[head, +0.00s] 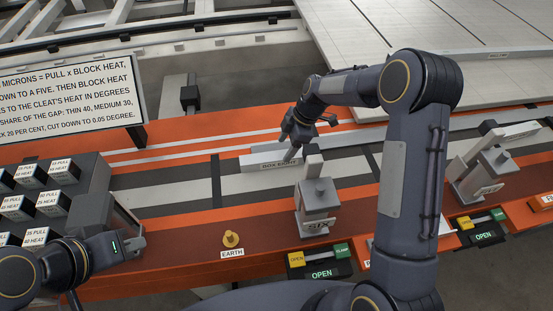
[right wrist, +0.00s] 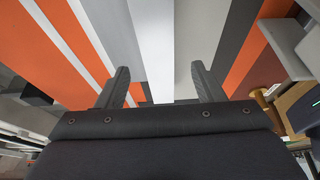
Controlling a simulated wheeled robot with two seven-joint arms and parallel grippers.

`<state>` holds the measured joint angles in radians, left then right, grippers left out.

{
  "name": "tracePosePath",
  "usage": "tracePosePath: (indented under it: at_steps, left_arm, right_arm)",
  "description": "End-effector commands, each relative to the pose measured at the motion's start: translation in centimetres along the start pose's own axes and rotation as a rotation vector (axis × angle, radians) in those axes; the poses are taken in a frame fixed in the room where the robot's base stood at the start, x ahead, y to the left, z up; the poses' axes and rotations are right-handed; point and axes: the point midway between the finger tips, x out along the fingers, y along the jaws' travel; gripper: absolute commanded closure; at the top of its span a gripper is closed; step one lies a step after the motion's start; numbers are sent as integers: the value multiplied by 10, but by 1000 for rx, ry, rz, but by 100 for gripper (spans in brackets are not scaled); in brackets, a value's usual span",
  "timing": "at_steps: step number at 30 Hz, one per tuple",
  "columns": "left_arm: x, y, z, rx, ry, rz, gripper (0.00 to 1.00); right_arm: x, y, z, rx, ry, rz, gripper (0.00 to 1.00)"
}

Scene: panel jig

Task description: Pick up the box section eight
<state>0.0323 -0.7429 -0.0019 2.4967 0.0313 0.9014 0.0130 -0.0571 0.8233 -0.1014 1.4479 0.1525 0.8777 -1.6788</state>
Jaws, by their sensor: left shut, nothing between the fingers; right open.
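The box section eight (head: 260,159) is a short pale grey bar with a "BOX EIGHT" label, lying on the striped orange and grey bench in the head view. My right gripper (head: 292,139) is just above it, pointing down, and hides part of its top. In the right wrist view a long pale bar (right wrist: 152,40), which looks like the box section, runs up between the two open fingers (right wrist: 161,84). I cannot tell whether the fingertips reach down past its top. My left gripper (head: 133,243) is shut and empty at the lower left, away from the bar.
A grey clamp post (head: 318,200) stands close to the bar's right front, with an "OPEN" box (head: 321,273) before it. Another clamp (head: 485,175) is at the right. A brass earth stud (head: 231,239), labelled blocks (head: 62,171) and a sign (head: 70,91) are to the left.

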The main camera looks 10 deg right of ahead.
Motion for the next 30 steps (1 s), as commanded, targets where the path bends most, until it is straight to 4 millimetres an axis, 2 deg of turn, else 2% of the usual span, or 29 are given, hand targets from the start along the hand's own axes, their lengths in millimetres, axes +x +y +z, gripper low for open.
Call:
tracePosePath:
  at_steps: [7,16,27,29,30]
  left_arm:
    - [6,-3,3,0,0,0,100]
    - [6,-3,3,0,0,0,100]
    - [6,-3,3,0,0,0,100]
    - [6,-3,3,0,0,0,100]
    - [6,-3,3,0,0,0,100]
  right_arm:
    - [38,2,-2,1,0,-3,38]
    - [43,2,-3,1,-1,1,40]
    - [43,2,-3,1,0,0,88]
    - [43,2,-3,2,0,0,95]
    - [42,3,-3,1,0,1,95]
